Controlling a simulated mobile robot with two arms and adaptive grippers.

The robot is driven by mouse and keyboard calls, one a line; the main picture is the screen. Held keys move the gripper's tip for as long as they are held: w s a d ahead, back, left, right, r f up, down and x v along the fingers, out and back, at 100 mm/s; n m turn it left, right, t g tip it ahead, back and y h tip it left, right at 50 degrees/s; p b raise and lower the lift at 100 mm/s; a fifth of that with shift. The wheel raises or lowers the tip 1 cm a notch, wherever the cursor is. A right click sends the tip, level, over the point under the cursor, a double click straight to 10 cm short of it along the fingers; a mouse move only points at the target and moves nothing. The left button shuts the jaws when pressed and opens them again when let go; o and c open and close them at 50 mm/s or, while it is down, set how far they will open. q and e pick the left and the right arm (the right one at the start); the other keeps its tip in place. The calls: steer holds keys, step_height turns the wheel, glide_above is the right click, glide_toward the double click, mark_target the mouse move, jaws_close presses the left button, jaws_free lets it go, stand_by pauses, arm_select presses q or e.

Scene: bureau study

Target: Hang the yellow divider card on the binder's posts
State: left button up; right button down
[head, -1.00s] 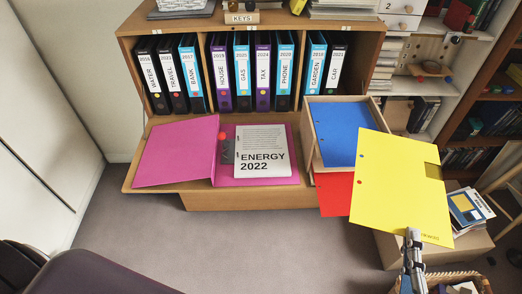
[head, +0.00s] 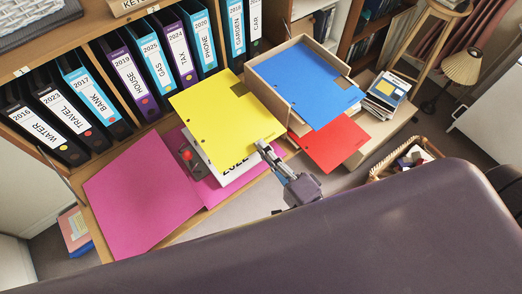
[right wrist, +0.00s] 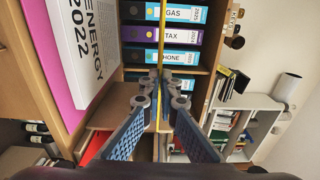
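The yellow divider card (head: 225,112) is over the right half of the open pink binder (head: 128,208), hiding most of the white ENERGY 2022 sheets (head: 232,172). Its punched edge faces lower left, near the dark ring mechanism (head: 187,160) with its red dot. The card appears raised; I cannot make out the posts or any contact with them. My right gripper (head: 264,148) is shut on the card's near right edge. In the right wrist view, the card (right wrist: 161,45) shows edge-on between the fingertips (right wrist: 160,76). My left gripper is out of view.
Labelled binders (head: 130,80) stand in the shelf behind. A wooden box (head: 275,95) with a blue card (head: 310,82) stands close right of the yellow card, with a red card (head: 332,146) below it. A wicker basket (head: 405,157) stands on the floor at right.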

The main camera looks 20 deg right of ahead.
step_height(320, 180, down, 2)
steer(key=b, duration=0.5)
glide_above(263, 172)
step_height(263, 172, down, 5)
steer(key=shift+r, duration=0.1)
steer(key=shift+f+b, duration=0.8)
steer(key=shift+b, duration=0.05)
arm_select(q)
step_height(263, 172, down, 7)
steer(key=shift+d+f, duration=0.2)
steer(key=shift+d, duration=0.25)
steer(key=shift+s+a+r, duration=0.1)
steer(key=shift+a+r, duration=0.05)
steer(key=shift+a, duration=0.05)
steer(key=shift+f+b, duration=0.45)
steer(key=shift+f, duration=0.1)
arm_select(e)
steer(key=shift+f, duration=0.85)
